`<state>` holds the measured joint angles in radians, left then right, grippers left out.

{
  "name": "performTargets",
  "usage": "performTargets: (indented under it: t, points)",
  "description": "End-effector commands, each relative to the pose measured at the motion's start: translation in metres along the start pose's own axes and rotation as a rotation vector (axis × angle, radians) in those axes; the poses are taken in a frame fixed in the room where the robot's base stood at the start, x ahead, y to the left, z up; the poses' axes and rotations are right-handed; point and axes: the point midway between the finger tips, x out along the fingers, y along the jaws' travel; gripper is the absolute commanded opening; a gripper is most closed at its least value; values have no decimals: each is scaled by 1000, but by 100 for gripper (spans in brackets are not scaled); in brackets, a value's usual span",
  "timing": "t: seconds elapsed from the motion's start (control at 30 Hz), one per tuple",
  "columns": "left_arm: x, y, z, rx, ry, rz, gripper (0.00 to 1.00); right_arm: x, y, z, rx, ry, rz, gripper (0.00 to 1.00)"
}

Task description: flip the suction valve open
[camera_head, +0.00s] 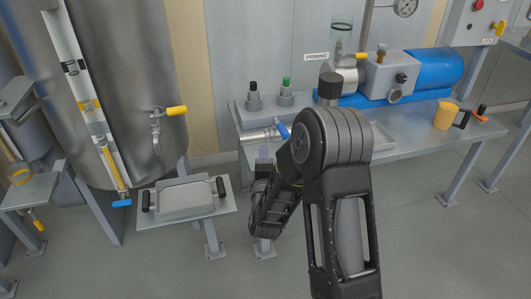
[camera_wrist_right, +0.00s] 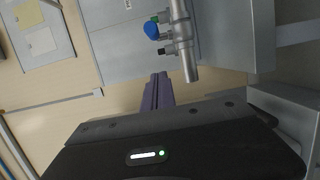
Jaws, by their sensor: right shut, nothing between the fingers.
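A short metal pipe (camera_head: 259,137) sticks out to the left from the pump bench and carries a valve with a blue lever (camera_head: 283,130), likely the suction valve. In the right wrist view the pipe (camera_wrist_right: 186,48) and the rounded end of the blue lever (camera_wrist_right: 152,30) show beyond the fingers. My right gripper (camera_head: 263,152) is shut and empty, its purple-grey fingers just below the pipe in the head view. In the right wrist view its fingers (camera_wrist_right: 155,92) point toward the pipe, with a gap to the lever. My forearm hides part of the valve area. My left gripper is out of view.
The bench (camera_head: 425,142) holds a blue motor (camera_head: 437,69), a yellow mug (camera_head: 445,116) and capped fittings. A steel tank (camera_head: 125,60) with a yellow-handled tap (camera_head: 172,111) stands left. A tray (camera_head: 185,198) sits on a low stand between. Floor in front is partly clear.

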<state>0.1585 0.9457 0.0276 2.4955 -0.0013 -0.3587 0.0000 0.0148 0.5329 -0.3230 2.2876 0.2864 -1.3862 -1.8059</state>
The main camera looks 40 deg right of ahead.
Motion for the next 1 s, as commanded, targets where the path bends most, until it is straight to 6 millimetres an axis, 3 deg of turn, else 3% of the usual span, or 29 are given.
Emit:
performTargets:
  t: [0.37, 0.6, 1.0]
  points:
    - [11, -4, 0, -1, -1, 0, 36, 76, -1, 0, 0, -1, 3, 0]
    - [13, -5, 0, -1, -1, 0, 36, 81, 0, 34, 0, -2, 1, 0]
    - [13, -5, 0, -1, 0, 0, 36, 82, 0, 38, 1, 1, 1, 0]
